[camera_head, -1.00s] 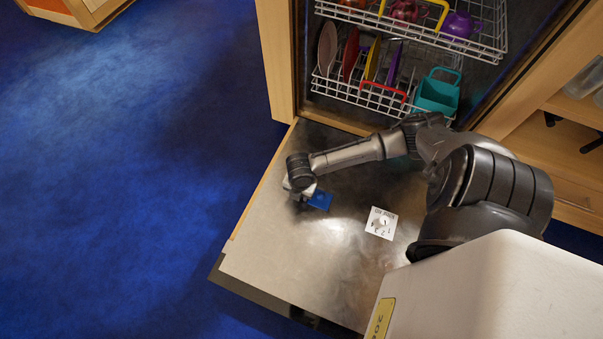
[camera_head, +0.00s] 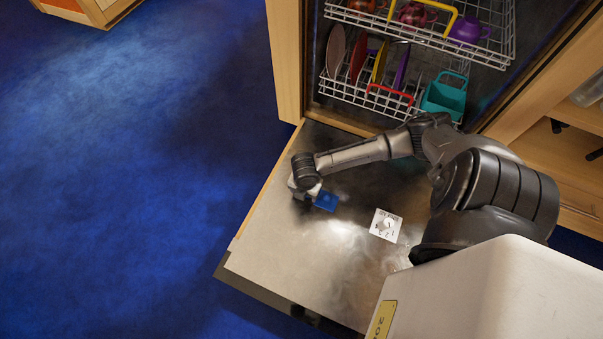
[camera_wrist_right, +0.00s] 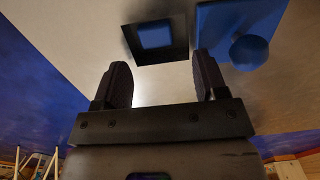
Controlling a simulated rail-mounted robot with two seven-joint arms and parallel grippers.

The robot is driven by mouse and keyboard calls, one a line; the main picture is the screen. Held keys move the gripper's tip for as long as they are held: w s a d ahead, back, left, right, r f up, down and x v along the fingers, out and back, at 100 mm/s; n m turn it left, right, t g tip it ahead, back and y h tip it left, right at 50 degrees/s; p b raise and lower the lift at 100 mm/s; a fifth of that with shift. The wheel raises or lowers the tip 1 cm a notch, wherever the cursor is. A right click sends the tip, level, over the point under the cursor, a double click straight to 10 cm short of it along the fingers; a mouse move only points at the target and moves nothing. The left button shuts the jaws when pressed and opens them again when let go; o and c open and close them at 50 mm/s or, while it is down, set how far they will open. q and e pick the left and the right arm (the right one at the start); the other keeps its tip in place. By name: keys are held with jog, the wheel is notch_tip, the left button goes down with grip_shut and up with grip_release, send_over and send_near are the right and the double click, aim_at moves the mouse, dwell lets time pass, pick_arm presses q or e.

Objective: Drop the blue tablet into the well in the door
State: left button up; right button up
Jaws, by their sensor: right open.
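The blue tablet (camera_wrist_right: 155,35) shows in the right wrist view as a small blue square inside the dark square well (camera_wrist_right: 178,52). The well is in the opened, flat-lying metal door (camera_head: 290,255). My right gripper (camera_wrist_right: 160,80) is open, its two dark fingers apart with nothing between them, close by the well. In the head view my right gripper (camera_head: 304,192) is over the door's left part, its fingers mostly hidden by the wrist. The well and tablet cannot be made out there. My left gripper is in neither view.
A blue lid (camera_head: 326,202) with a round knob (camera_wrist_right: 249,52) lies beside the well. A white dial plate (camera_head: 385,225) is farther right on the door. Wire racks (camera_head: 370,97) with colourful dishes stand inside the machine. Blue floor (camera_head: 120,200) is clear at left.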

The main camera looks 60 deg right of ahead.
notch_tip(320, 180, up, 5)
jog(key=shift+s+d+f+p, duration=0.1)
jog(key=shift+s+d+p, duration=0.05)
jog(key=shift+p, duration=0.95)
notch_tip(320, 180, up, 8)
jog(key=w+p, duration=0.1)
jog(key=p, duration=0.2)
jog(key=shift+w+p, duration=0.15)
jog(key=shift+p, duration=0.25)
jog(key=shift+f, duration=0.15)
